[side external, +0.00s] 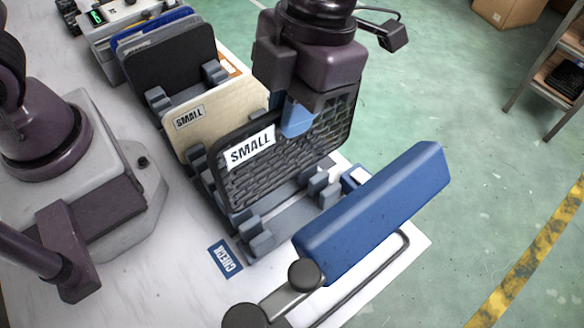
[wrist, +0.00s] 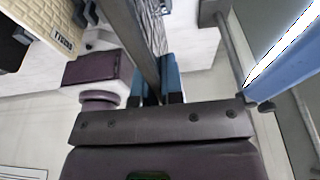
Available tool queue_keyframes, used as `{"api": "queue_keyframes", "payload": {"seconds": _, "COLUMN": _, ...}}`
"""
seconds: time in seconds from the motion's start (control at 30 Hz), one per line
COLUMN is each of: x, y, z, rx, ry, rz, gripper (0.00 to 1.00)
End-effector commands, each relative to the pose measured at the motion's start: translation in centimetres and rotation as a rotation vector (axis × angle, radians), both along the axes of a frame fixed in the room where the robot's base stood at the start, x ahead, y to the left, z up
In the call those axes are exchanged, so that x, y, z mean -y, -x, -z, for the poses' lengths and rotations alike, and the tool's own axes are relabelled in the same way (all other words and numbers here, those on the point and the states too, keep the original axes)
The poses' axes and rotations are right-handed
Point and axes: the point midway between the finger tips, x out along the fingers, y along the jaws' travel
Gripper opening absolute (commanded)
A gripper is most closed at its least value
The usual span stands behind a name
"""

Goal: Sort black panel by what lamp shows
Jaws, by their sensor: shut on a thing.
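The black panel (side external: 285,165) has a ribbed, mesh-like face and a white SMALL label. In the side view it stands nearly upright, slightly tilted, over the grey slotted holders near the CHECK label (side external: 225,258). My gripper (side external: 297,118) is shut on its upper edge with blue fingertips. In the wrist view the panel shows edge-on as a dark strip (wrist: 138,40) between the fingertips (wrist: 158,85). I cannot tell whether its lower edge rests in a holder. A device with a small green lit display (side external: 97,16) stands at the back left; I cannot read it.
A cream panel (side external: 205,118) labelled SMALL stands just behind, with another black panel (side external: 170,62) and a blue panel (side external: 150,32) farther back. Empty grey holders (side external: 258,238) are in front. A blue padded bar (side external: 375,215) on a metal frame is close at the right.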

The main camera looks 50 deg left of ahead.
Motion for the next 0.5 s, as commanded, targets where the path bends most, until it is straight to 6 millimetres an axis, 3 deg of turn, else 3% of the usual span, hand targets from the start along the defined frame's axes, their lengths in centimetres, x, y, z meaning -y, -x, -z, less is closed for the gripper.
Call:
{"api": "queue_keyframes", "payload": {"seconds": 0.2, "x": 0.0, "y": 0.0, "z": -1.4, "rx": 0.001, "ry": 0.000, "rz": 0.000, "gripper": 0.00}}
{"api": "queue_keyframes", "payload": {"seconds": 0.5, "x": 0.0, "y": 0.0, "z": -1.5, "rx": 0.000, "ry": 0.000, "rz": 0.000, "gripper": 0.00}}
